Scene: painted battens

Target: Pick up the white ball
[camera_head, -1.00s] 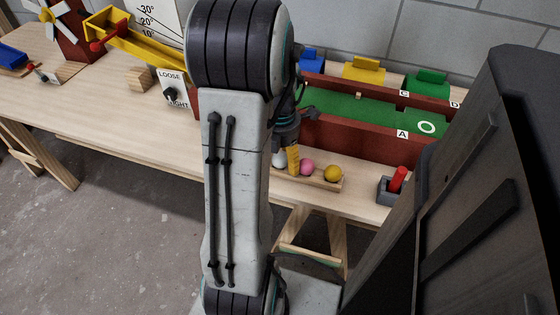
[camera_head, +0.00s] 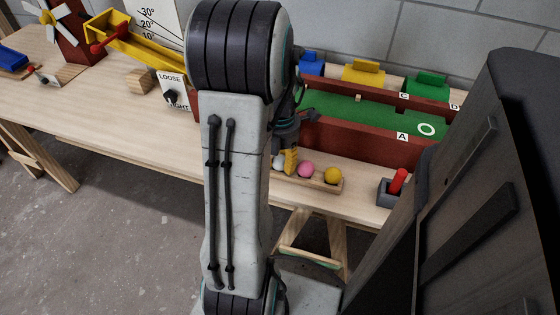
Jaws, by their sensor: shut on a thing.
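The white ball (camera_head: 279,162) shows only in part, between my arm and the yellow fingertip of my gripper (camera_head: 284,163). It is at the left end of the wooden ball rack (camera_head: 317,183) at the front of the bench. My gripper points down there and is shut on the white ball. Most of the gripper and its other finger are hidden behind my arm. I cannot tell whether the ball still touches the rack.
A pink ball (camera_head: 306,169) and a yellow ball (camera_head: 333,175) sit in the rack, right of my gripper. The red-walled green board (camera_head: 360,115) stands close behind. A grey block with a red handle (camera_head: 397,182) is at the right.

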